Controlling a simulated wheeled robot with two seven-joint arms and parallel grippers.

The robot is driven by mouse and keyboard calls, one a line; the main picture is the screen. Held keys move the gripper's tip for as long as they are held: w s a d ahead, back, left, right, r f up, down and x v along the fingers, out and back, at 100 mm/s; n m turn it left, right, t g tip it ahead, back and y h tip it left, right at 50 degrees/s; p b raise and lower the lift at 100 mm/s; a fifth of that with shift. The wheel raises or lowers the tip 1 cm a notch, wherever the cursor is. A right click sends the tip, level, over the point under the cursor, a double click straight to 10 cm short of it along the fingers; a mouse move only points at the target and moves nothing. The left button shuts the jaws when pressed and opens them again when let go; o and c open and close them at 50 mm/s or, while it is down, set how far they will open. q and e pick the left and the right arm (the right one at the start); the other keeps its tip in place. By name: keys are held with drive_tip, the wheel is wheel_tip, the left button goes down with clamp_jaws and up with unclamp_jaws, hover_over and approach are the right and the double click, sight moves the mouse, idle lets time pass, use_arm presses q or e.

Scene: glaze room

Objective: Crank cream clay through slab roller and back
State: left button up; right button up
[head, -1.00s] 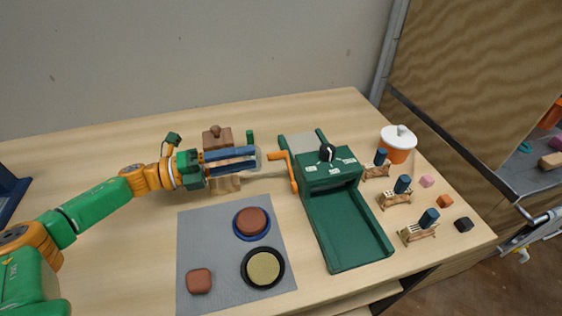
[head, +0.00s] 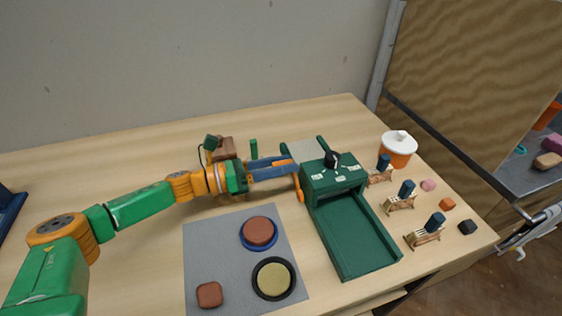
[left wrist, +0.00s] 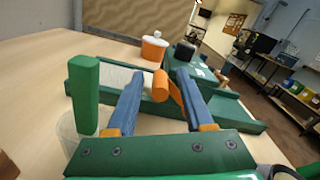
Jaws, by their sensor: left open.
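The green slab roller (head: 335,175) stands mid-table, with a long green tray at its front and a pale grey bed (head: 303,151) behind. Its orange crank (head: 299,188) is on its left side. My left gripper (head: 287,167) is open at the crank. In the left wrist view, the orange crank handle (left wrist: 160,86) shows between the two blue fingers, and neither finger is clearly closed on it. A cream-olive disc (head: 273,280) lies in a black round dish on the grey mat. I cannot tell whether it is the cream clay. My right gripper is not in view.
The grey mat (head: 205,250) also holds a red-brown disc (head: 258,231) on a blue dish and a red-brown lump (head: 209,294). A green post (head: 253,149) stands near my left gripper. An orange jar (head: 398,153), small racks and coloured cubes stand right of the roller.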

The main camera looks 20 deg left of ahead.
use_arm(q)
clamp_jaws()
drive_tip(key=shift+s, duration=0.1)
idle(1.2)
